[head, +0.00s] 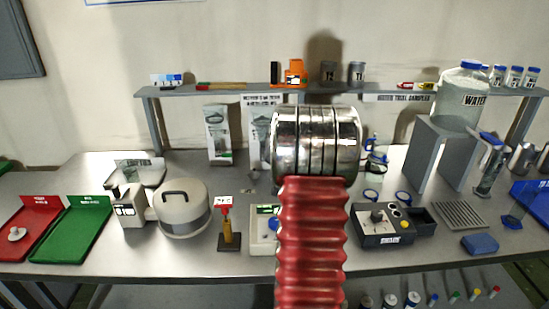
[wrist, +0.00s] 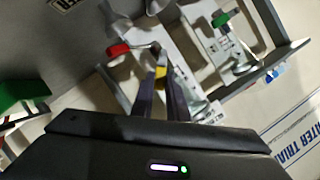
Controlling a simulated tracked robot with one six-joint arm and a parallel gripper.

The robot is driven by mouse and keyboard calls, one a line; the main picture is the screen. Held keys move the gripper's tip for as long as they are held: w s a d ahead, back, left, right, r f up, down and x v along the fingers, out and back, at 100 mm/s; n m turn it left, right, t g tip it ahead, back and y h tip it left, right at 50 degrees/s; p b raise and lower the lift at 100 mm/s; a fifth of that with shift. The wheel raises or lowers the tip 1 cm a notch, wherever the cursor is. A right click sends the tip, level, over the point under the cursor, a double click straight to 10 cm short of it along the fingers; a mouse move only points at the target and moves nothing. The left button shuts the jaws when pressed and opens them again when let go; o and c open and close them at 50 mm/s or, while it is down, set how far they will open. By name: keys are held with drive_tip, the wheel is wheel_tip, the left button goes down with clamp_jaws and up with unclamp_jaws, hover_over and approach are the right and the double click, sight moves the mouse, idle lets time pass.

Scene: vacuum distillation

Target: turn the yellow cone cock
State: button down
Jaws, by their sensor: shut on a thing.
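In the wrist view, my gripper (wrist: 163,88) reaches toward a pale panel with its two dark fingers close together. A small yellow part (wrist: 160,74), which looks like the yellow cone cock, sits between the fingertips, and the gripper is shut on it. The fingers hide part of it, so its turn angle cannot be told. In the head view my red bellows arm and its shiny metal section cover the middle, and the gripper and the yellow cock are hidden behind them.
In the wrist view, a red handle (wrist: 118,50) is close to the left of the fingers, and a green handle (wrist: 221,20) is at upper right. In the head view, a round lidded pot (head: 182,218) stands left of my arm and a dark control box (head: 383,235) stands right.

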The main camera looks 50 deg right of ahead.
drive_tip(key=shift+w+a+r+n+g+h, duration=0.1)
drive_tip(key=shift+w+a+n+g+h, duration=0.1)
drive_tip(key=shift+w+a+n+g, duration=0.35)
drive_tip(key=shift+w+a+r+n+g+h, duration=0.15)
drive_tip(key=shift+n+g, duration=0.25)
drive_tip(key=shift+n, duration=0.45)
drive_tip(key=shift+w+a+n+g+h, duration=0.3)
drive_tip(key=shift+n+g, duration=0.15)
drive_tip(key=shift+n, duration=0.25)
drive_tip(key=shift+a+n, duration=0.1)
drive_tip(key=shift+n, duration=0.2)
drive_tip(key=c, duration=2)
unclamp_jaws()
drive_tip(key=shift+w, duration=0.1)
drive_tip(key=shift+r, duration=0.2)
drive_tip(key=shift+r, duration=0.1)
drive_tip(key=v, duration=1.3)
drive_tip(key=shift+a, duration=0.3)
